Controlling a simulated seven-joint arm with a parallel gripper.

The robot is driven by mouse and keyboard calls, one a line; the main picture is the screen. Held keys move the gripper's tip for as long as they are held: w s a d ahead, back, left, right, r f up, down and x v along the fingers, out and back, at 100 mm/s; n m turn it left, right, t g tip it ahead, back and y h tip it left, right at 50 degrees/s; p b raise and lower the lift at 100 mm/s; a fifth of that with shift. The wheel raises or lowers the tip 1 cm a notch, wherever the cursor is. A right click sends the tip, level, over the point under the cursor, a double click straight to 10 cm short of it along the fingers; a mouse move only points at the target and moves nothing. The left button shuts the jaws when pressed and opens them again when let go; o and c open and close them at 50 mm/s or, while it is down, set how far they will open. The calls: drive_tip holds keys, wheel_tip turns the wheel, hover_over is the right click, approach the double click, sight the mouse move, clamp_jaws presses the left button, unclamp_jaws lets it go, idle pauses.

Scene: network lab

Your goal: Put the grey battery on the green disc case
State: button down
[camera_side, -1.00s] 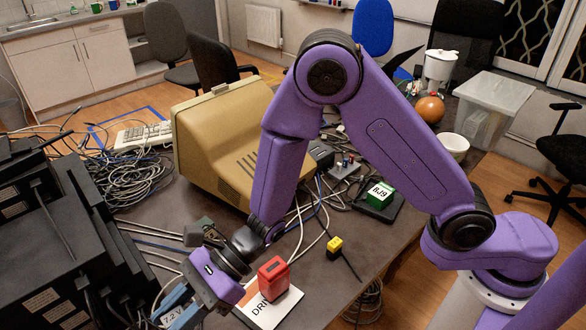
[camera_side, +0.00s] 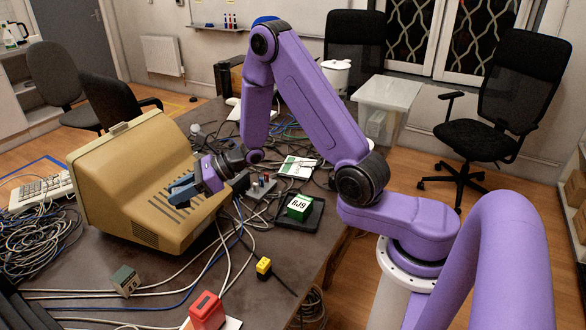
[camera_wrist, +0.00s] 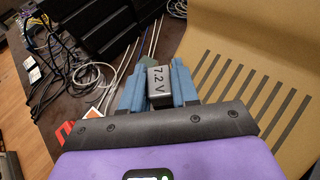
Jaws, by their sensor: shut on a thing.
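In the wrist view, my gripper (camera_wrist: 158,88) is shut on the grey battery (camera_wrist: 158,80), marked 7.2 V, between its blue fingers. In the side view, my gripper (camera_side: 184,188) is raised in front of the beige monitor's vented side; the battery cannot be made out there. A flat white case with green on its cover, seemingly the green disc case (camera_side: 298,167), lies on the table to the right of and behind my gripper, among cables. Its top looks bare. The case is not seen in the wrist view.
The beige monitor (camera_side: 130,180) stands close by my gripper. A small device with knobs (camera_side: 262,187) and a green block (camera_side: 299,206) on a black case stand near the disc case. A yellow block (camera_side: 263,267), red block (camera_side: 207,311) and grey-green block (camera_side: 125,281) stand nearer. Cables cross the table.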

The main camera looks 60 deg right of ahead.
drive_tip(key=s+d+m+t+h, duration=0.3)
drive_tip(key=d+m+h, duration=0.2)
drive_tip(key=d, duration=1.9)
drive_tip(key=s+d+m+t+h, duration=0.1)
drive_tip(key=s+d+m+h, duration=0.1)
drive_tip(key=s+d, duration=0.6)
drive_tip(key=s+d+m+h, duration=0.2)
drive_tip(key=s+d+h, duration=0.1)
drive_tip(key=d, duration=0.8)
hover_over(298, 167)
wheel_tip(298, 167, down, 15)
drive_tip(key=shift+r, duration=0.1)
drive_tip(key=shift+w+f, duration=0.1)
drive_tip(key=shift+f, duration=1.45)
drive_tip(key=shift+f, duration=0.1)
